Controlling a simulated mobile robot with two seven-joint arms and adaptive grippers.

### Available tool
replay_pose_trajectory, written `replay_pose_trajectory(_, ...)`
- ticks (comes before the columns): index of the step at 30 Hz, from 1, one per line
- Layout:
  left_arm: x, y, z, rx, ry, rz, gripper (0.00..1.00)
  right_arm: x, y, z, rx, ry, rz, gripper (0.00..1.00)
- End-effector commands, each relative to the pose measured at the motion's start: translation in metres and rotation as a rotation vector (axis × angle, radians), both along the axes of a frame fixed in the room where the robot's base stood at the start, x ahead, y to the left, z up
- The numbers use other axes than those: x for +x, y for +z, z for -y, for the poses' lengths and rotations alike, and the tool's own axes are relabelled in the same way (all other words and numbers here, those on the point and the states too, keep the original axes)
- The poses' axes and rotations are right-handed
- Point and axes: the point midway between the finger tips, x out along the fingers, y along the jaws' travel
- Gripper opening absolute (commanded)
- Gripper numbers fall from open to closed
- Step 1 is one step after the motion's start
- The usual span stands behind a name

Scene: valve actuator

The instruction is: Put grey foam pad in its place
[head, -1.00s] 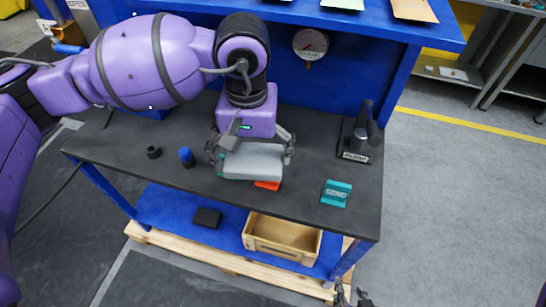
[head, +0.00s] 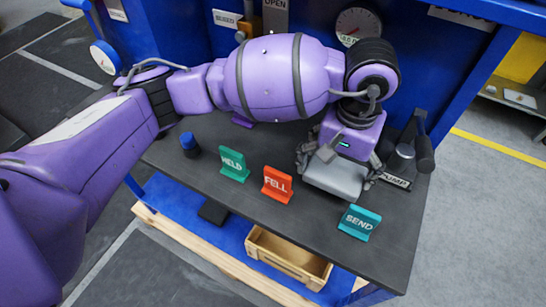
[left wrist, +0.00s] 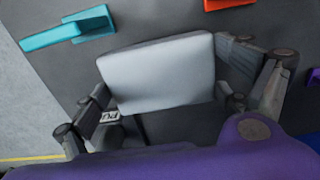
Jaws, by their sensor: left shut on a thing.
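The grey foam pad (head: 336,178) is a light grey block held in my left gripper (head: 338,168), over the right part of the dark bench top. In the left wrist view the pad (left wrist: 160,75) sits between the two fingers of the left gripper (left wrist: 165,97). The teal SEND sign (head: 359,222) stands to the pad's lower right in the head view, and the orange FELL sign (head: 277,184) to its left. The teal HELD sign (head: 233,164) is farther left. The pad's far side is hidden by the gripper. My right gripper is not in view.
The dark pump (head: 405,160), with its PUMP label, stands close to the right of the gripper. A blue-topped cylinder (head: 190,145) is at the bench's left. A wooden box (head: 285,262) sits on the blue lower shelf.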

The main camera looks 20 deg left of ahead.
Motion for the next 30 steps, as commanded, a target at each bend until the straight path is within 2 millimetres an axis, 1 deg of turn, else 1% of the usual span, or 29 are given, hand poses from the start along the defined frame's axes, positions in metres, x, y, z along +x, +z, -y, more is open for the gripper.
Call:
replay_pose_trajectory(1, 0.003, 0.004, -0.016, 0.002, 0.008, 0.002, 0.71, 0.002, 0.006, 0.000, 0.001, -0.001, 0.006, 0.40)
replay_pose_trajectory(3, 0.007, 0.004, -0.035, 0.004, 0.007, 0.003, 0.71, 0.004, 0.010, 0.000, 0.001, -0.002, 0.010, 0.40)
replay_pose_trajectory(9, 0.017, 0.004, -0.087, 0.003, 0.007, 0.003, 0.71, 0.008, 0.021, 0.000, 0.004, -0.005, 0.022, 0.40)
replay_pose_trajectory(13, 0.022, 0.004, -0.114, 0.002, 0.005, 0.002, 0.71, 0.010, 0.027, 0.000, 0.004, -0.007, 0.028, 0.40)
replay_pose_trajectory(16, 0.025, 0.003, -0.127, 0.001, 0.003, 0.002, 0.71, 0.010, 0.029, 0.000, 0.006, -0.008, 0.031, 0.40)
replay_pose_trajectory(20, 0.026, 0.002, -0.135, 0.000, 0.002, 0.001, 0.71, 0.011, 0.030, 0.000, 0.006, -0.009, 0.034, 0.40)
replay_pose_trajectory(23, 0.029, 0.002, -0.150, 0.001, 0.005, 0.001, 0.71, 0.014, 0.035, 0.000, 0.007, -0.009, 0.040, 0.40)
replay_pose_trajectory(24, 0.028, -0.006, -0.148, -0.002, 0.002, -0.002, 0.71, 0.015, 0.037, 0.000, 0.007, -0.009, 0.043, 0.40)
replay_pose_trajectory(27, 0.027, -0.022, -0.147, -0.002, 0.001, -0.002, 0.71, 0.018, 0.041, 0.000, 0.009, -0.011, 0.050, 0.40)
replay_pose_trajectory(30, 0.028, -0.031, -0.146, -0.002, 0.001, 0.000, 0.71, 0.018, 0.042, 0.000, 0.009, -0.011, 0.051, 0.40)
